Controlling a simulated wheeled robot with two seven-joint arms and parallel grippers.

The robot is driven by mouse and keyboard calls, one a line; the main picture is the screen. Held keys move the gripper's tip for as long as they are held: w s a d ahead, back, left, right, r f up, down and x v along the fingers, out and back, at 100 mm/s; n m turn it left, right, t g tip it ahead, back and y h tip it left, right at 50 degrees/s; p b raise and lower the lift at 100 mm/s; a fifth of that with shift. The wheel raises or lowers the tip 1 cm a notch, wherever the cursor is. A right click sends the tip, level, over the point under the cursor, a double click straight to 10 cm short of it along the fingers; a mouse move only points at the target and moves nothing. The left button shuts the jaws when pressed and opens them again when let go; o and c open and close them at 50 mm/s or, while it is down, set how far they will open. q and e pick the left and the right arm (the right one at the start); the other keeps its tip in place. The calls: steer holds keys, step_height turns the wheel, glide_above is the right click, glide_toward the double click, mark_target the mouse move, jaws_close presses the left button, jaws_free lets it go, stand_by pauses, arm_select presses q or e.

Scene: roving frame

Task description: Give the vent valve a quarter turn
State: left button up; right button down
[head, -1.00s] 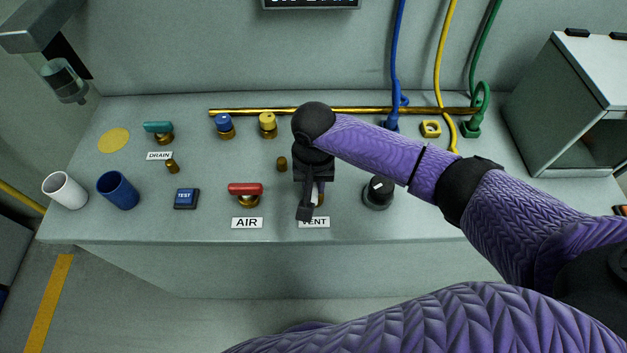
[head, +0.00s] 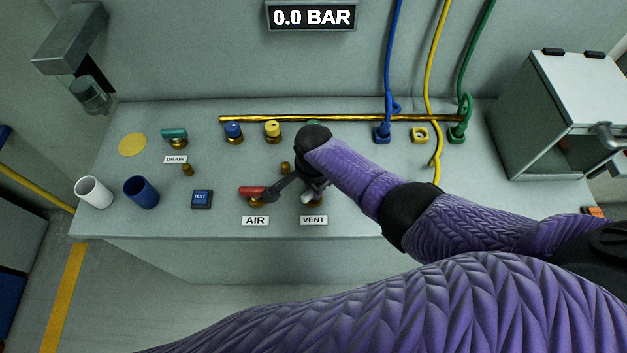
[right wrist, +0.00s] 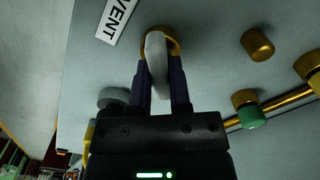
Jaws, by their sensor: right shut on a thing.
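The vent valve is behind the VENT label (head: 313,220). Its pale handle (head: 307,198) shows partly beneath my right gripper (head: 302,188). In the right wrist view the pale handle (right wrist: 155,52) sits between the two fingers of my right gripper (right wrist: 160,75), which is shut on it. The valve's brass base (right wrist: 174,42) shows beside the handle. In the head view the gripper and forearm hide much of the valve. My left gripper is not in view.
The red AIR handle (head: 255,191) is close to the left of my gripper; I cannot tell whether they touch. A wall display (head: 312,17) reads 0.0 BAR. The TEST button (head: 202,198), blue cup (head: 141,192) and white cup (head: 93,191) stand left. A loose yellow hose (head: 436,160) hangs behind my forearm.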

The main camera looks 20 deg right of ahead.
steer(key=m+p, duration=0.1)
steer(key=m, duration=0.2)
steer(key=shift+m, duration=0.3)
steer(key=shift+m+p, duration=0.4)
steer(key=shift+m, duration=1.9)
steer(key=c, duration=0.6)
jaws_free()
steer(key=shift+o, duration=0.2)
step_height(320, 180, up, 10)
steer(key=p, duration=0.7)
